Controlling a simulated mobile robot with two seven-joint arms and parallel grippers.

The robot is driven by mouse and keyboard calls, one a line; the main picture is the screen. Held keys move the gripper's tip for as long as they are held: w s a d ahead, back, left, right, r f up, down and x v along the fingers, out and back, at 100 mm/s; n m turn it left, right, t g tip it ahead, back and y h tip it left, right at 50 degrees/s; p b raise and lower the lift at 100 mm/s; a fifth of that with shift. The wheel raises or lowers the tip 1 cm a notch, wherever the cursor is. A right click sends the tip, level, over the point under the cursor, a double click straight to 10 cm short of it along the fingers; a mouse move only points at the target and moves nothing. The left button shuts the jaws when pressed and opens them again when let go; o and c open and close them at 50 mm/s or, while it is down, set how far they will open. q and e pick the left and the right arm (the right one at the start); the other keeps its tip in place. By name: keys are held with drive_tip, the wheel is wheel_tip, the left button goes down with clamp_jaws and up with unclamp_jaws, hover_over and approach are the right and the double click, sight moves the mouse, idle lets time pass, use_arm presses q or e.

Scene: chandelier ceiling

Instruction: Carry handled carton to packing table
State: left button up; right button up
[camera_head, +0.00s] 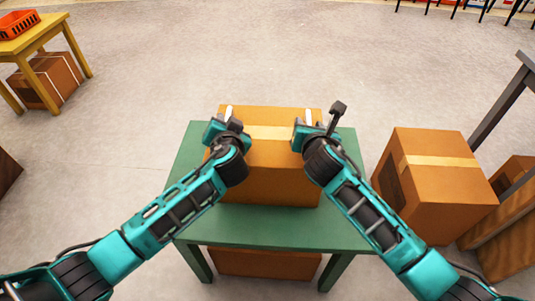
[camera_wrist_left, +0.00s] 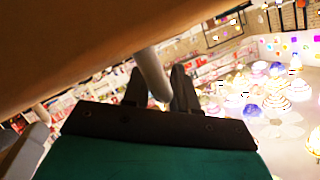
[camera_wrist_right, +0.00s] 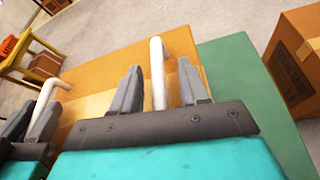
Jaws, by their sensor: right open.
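The handled carton (camera_head: 270,185) is an orange-brown box with a pale tape strip and white handles, upright on a green table (camera_head: 275,227). My left gripper (camera_head: 228,122) is at its left handle. My right gripper (camera_head: 320,122) is at the other handle (camera_wrist_right: 157,70). Its fingers are open on both sides of that handle, with gaps showing. The packing table cannot be told for certain.
A large carton (camera_head: 435,180) stands on the floor right of the green table. A yellow table (camera_head: 42,38) with an orange crate (camera_head: 18,24) stands at the far left, another box (camera_head: 48,80) below it. The floor beyond the carton is clear.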

use_arm(q)
drive_tip(key=shift+c, duration=0.2)
use_arm(e)
drive_tip(key=shift+c, duration=0.2)
use_arm(q)
clamp_jaws()
use_arm(e)
drive_tip(key=c, duration=0.5)
clamp_jaws()
use_arm(q)
drive_tip(key=shift+w+r, duration=0.1)
drive_tip(key=shift+r, duration=0.1)
use_arm(e)
drive_tip(key=shift+w+r, duration=0.1)
drive_tip(key=shift+r, duration=0.1)
